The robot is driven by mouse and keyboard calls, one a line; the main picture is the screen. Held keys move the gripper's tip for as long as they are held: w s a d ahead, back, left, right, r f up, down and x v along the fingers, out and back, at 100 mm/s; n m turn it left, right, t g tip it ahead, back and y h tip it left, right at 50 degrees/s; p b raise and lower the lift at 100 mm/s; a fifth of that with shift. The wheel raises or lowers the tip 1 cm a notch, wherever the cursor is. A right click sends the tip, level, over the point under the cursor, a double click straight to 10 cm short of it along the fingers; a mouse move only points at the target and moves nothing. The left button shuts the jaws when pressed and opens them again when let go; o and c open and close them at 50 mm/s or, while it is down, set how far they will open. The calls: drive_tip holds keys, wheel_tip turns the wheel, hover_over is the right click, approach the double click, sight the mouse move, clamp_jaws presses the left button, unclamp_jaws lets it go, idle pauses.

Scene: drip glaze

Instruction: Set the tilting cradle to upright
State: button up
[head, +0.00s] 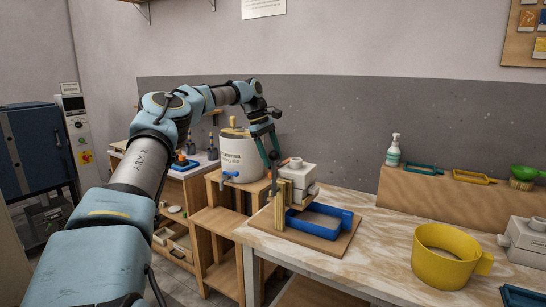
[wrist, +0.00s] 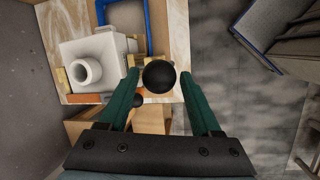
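The tilting cradle (head: 283,205) stands at the left end of the marble-topped table, with brass-coloured side plates and a wooden base. It holds a white block-shaped mould (head: 297,174) with a round spout on top; the mould also shows in the wrist view (wrist: 92,68). I cannot tell the cradle's exact tilt. A black ball knob (wrist: 159,76) shows beside the mould in the wrist view. My gripper (head: 268,150) is above the cradle's left side, pointing down. Its green fingers (wrist: 160,78) are open on either side of the knob, with gaps visible.
A blue frame (head: 325,218) lies on the cradle's board. A yellow mug-shaped vessel (head: 442,268) stands to the right on the table (head: 375,250). A white bucket with a blue tap (head: 240,158) stands behind on a wooden stand. The table between cradle and yellow vessel is clear.

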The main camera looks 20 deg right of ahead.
drive_tip(key=shift+o, duration=0.7)
drive_tip(key=shift+s+d, duration=0.1)
drive_tip(key=shift+s, duration=0.05)
drive_tip(key=v, duration=1.1)
drive_tip(key=shift+d, duration=0.1)
